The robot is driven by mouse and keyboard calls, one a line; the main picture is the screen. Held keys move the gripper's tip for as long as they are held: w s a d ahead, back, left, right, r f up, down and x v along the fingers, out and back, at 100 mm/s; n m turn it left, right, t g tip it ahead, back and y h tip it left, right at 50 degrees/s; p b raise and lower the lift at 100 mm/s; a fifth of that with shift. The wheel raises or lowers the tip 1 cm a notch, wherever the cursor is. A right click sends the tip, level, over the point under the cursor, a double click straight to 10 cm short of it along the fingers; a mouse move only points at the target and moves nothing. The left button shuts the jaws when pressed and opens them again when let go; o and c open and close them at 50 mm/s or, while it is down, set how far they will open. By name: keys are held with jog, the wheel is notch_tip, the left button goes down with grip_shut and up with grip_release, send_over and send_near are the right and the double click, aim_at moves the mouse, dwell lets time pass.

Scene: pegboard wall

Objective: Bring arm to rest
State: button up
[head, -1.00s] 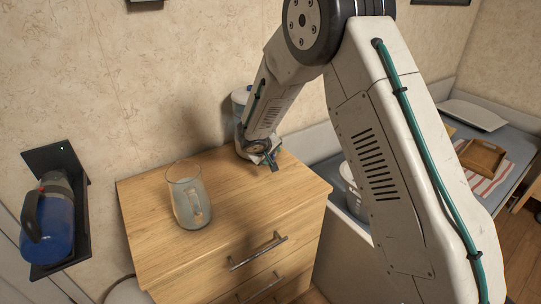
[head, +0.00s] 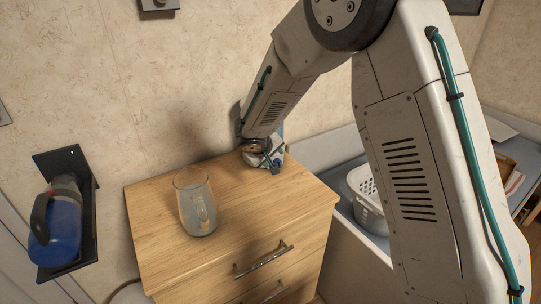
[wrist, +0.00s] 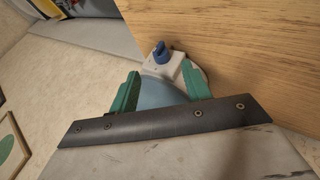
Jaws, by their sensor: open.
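My arm reaches down over the wooden dresser, and my gripper (head: 268,160) is low at the dresser's back right corner. In the wrist view the two green fingers of my gripper (wrist: 160,72) stand apart. A blue-grey rounded object (wrist: 163,92) shows between them, with a white part and a dark blue knob (wrist: 162,49) just beyond. I cannot tell whether the fingers touch it. In the head view this object is mostly hidden behind my arm.
A blue bottle (head: 60,225) sits in a black wall holder (head: 60,160). A white basket (head: 365,195) is right of the dresser. The wall is close behind.

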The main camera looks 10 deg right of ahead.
jog(key=shift+n+g+h, duration=0.4)
jog(key=shift+g+h, duration=0.1)
jog(key=shift+g, duration=0.2)
jog(key=s+d, duration=0.1)
jog(key=s+d+f, duration=0.1)
jog(key=s, duration=0.1)
jog(key=shift+s+f, duration=0.1)
jog(key=shift+s, duration=0.1)
jog(key=s+d+r+m+g+y, duration=0.1)
jog(key=s+r, duration=0.5)
jog(key=s, duration=0.7)
jog(key=s+d+r+m+g+y, duration=0.1)
jog(key=s+r, duration=0.6)
jog(key=s, duration=0.7)
jog(key=s+d+r+m+g+y, duration=0.1)
jog(key=s+d+r+m+y, duration=0.2)
jog(key=s+r, duration=0.4)
jog(key=s+d+y, duration=0.1)
jog(key=s, duration=0.6)
jog(key=shift+s+g, duration=0.15)
jog(key=shift+g, duration=0.15)
jog(key=shift+o, duration=0.4)
jog(key=shift+r, duration=0.1)
